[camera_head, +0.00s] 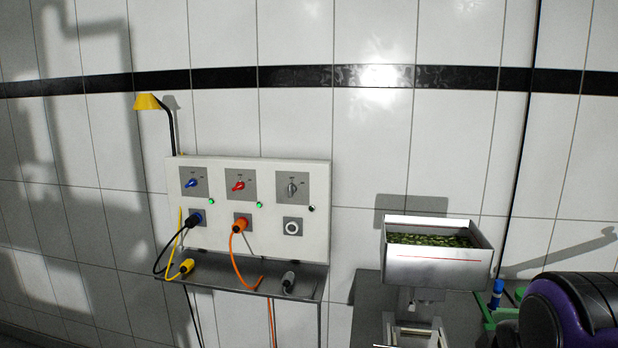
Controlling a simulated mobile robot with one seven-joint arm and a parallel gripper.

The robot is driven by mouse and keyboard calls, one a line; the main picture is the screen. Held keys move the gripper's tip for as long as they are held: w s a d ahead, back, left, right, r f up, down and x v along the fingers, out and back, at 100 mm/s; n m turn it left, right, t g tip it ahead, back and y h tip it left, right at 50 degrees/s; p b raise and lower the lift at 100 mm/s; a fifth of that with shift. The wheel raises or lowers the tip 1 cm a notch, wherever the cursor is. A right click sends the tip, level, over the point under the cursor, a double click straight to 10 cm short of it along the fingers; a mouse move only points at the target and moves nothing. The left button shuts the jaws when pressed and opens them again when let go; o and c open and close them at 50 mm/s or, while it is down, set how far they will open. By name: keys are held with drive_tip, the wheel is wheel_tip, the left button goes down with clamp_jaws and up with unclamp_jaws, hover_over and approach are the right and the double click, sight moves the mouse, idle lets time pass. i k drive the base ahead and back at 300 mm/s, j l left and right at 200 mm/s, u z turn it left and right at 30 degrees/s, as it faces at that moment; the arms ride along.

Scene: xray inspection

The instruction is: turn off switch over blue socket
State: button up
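A white panel (262,172) on the tiled wall carries three rotary switches in a row. The blue switch (192,183) is at the left, above the blue socket (198,218). Its knob looks tilted, and a small green light (211,201) beside it is lit. A dark cable runs from the plug at the blue socket. The fine markings around the switch are too small to read. My gripper is not visible in this view, so its state and distance from the switch do not show.
A red switch (238,186) above an orange plug (240,225), and a grey switch (292,189) above a white socket (292,227), are further right. Yellow (187,266) and grey (288,280) connectors lie on the shelf below. A metal tray (437,268) stands right.

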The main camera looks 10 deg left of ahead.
sight(192, 183)
drive_tip(key=i+j+z, duration=0.1)
drive_tip(key=j+z, duration=0.2)
drive_tip(key=j, duration=0.55)
drive_tip(key=j+z, duration=0.25)
drive_tip(key=j, duration=1.4)
drive_tip(key=k+j+z, duration=0.1)
drive_tip(key=j, duration=1.6)
drive_tip(key=k+z, duration=0.05)
